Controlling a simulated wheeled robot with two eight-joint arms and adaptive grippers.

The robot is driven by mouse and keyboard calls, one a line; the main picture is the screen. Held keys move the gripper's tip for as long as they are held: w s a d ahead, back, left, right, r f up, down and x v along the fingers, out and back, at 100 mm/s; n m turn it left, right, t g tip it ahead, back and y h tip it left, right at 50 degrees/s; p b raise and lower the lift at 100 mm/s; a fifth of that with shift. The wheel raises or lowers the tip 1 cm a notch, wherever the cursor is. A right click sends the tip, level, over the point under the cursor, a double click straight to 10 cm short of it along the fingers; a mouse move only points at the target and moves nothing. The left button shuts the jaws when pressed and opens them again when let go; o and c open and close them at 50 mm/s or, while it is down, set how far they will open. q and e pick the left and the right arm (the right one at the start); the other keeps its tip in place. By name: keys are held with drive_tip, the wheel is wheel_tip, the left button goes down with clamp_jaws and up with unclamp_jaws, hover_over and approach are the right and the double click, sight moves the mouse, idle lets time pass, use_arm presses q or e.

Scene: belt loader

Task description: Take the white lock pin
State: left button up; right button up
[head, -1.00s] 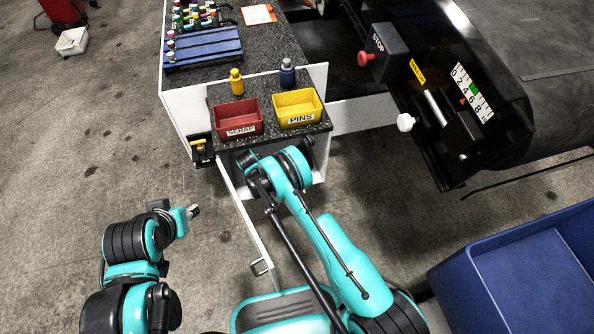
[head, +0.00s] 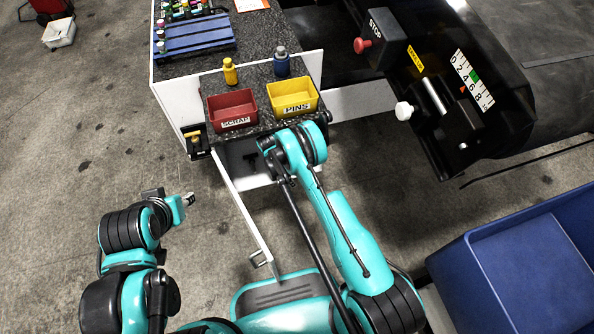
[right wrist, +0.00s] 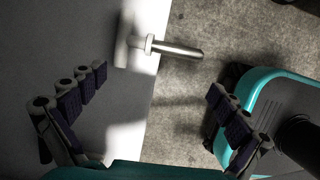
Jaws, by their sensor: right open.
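A white knob (head: 404,110) sticks out from the left side of the black belt machine. It may be the white lock pin, but I cannot tell for sure. My right arm reaches to the front of the workbench, and its gripper is hidden behind the arm in the head view. In the right wrist view my right gripper (right wrist: 160,112) is open and empty, its fingers wide apart. A metal handle (right wrist: 178,49) on a pale panel lies beyond the fingers, apart from them. My left gripper (head: 189,199) is over the floor at the left, too small to judge.
A red SCRAP bin (head: 233,110) and a yellow PINS bin (head: 293,98) stand on the bench. A thin white panel (head: 240,205) juts toward me. A blue tub (head: 455,285) is at the lower right, and a red stop button (head: 362,46) is above the knob.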

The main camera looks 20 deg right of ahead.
drive_tip(key=d+b, duration=0.1)
drive_tip(key=d, duration=0.2)
drive_tip(key=shift+d+f, duration=0.15)
drive_tip(key=shift+w+d+f+b, duration=0.1)
drive_tip(key=shift+f+b, duration=0.3)
drive_tip(key=shift+f, duration=0.15)
drive_tip(key=shift+r, duration=0.1)
drive_tip(key=shift+c, duration=0.3)
drive_tip(key=c, duration=1.6)
